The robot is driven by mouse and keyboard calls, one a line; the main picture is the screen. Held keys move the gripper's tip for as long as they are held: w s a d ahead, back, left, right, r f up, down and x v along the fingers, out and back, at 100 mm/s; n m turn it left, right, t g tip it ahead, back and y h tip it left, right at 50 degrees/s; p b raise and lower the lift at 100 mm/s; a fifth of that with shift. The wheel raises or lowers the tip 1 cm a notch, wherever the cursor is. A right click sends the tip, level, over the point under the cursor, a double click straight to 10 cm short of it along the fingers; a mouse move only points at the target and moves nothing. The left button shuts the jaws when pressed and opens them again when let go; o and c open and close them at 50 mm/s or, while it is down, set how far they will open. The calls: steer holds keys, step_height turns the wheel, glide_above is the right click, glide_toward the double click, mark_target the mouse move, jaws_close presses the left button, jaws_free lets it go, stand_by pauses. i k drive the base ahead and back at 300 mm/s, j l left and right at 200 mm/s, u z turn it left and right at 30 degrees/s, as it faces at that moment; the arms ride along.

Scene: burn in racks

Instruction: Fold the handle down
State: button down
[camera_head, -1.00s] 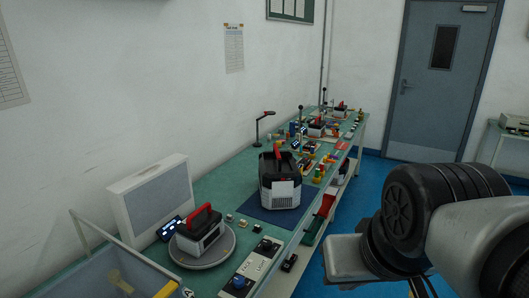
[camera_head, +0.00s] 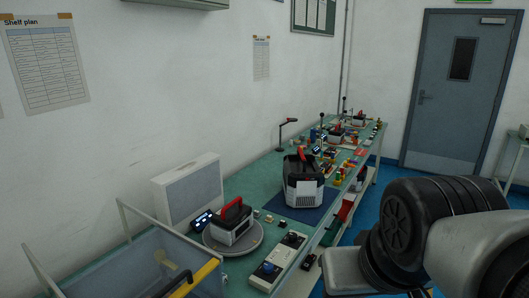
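A small black and grey unit (camera_head: 231,228) sits on a round grey turntable (camera_head: 252,243) at the near end of the green bench. Its red handle (camera_head: 232,208) stands up above its top. A larger black and grey unit (camera_head: 303,183) with a white label stands on a dark blue mat further along the bench, with a red part (camera_head: 301,154) on its top. My arm fills the lower right, and its gripper fingers cannot be made out.
A clear-walled bin (camera_head: 135,270) with a yellow edge stands at the near left. A white panel box (camera_head: 188,191) is by the wall. A control box (camera_head: 278,260) lies at the bench's front edge. Several small coloured parts crowd the far bench. Blue floor lies right of it.

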mark_target(300, 153)
steer(key=i+l+u, duration=0.1)
steer(key=u, duration=0.25)
steer(key=i+l+u, duration=0.1)
steer(key=u, duration=0.25)
steer(key=i+l+u, duration=0.1)
steer(key=u, duration=0.25)
steer(key=i+l+u, duration=0.25)
steer(key=l, duration=0.3)
steer(key=l+u, duration=0.25)
steer(key=l, duration=0.3)
steer(key=l+u, duration=0.15)
steer(key=l, duration=0.4)
steer(key=i+l+u, duration=0.1)
steer(key=l, duration=0.45)
steer(key=i+l, duration=0.1)
steer(key=l, duration=1.7)
steer(key=i+l, duration=0.15)
steer(key=l, duration=0.8)
steer(key=u, duration=0.05)
